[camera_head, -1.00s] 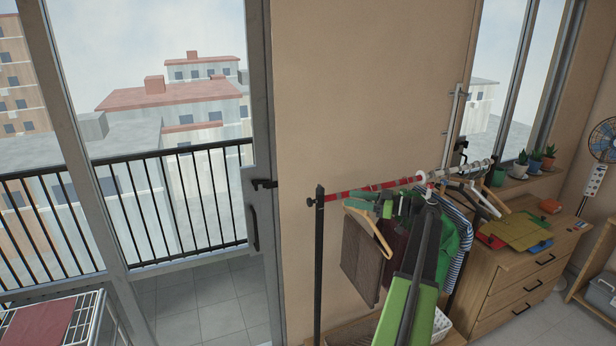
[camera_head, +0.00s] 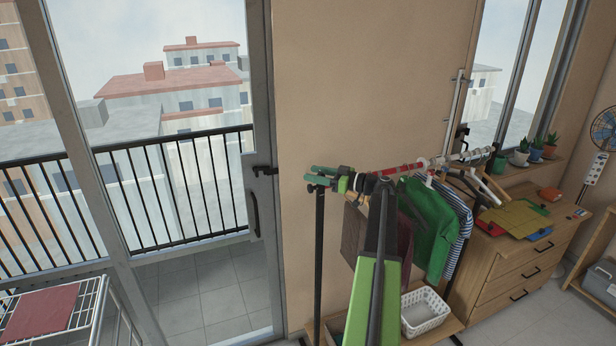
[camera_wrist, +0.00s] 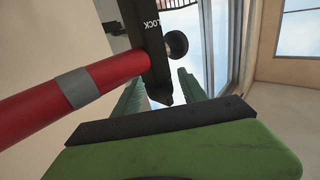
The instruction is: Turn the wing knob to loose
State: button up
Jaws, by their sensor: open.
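The clothes rack's black left post (camera_head: 319,265) stands in front of the wall. In the wrist view, its top end (camera_wrist: 147,45) carries the word "LOCK", with a round black knob (camera_wrist: 177,43) on its far side. The knob's wings cannot be made out. My gripper (camera_head: 311,175) is open at the top of this post, its green fingers pointing left. In the wrist view, the fingers (camera_wrist: 160,97) lie to both sides of the post's lower tip, with the knob beyond. I cannot tell whether they touch it.
A red rail (camera_wrist: 85,88) with a grey band runs to the post. A green shirt (camera_head: 432,225) and other clothes hang along it. A white basket (camera_head: 424,312) stands on the rack's shelf, and a wooden dresser (camera_head: 515,285) is at right. A drying rack (camera_head: 88,305) stands at lower left.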

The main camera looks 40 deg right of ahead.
jog(key=shift+w+a, duration=0.25)
jog(key=shift+w, duration=0.3)
jog(key=shift+c, duration=0.2)
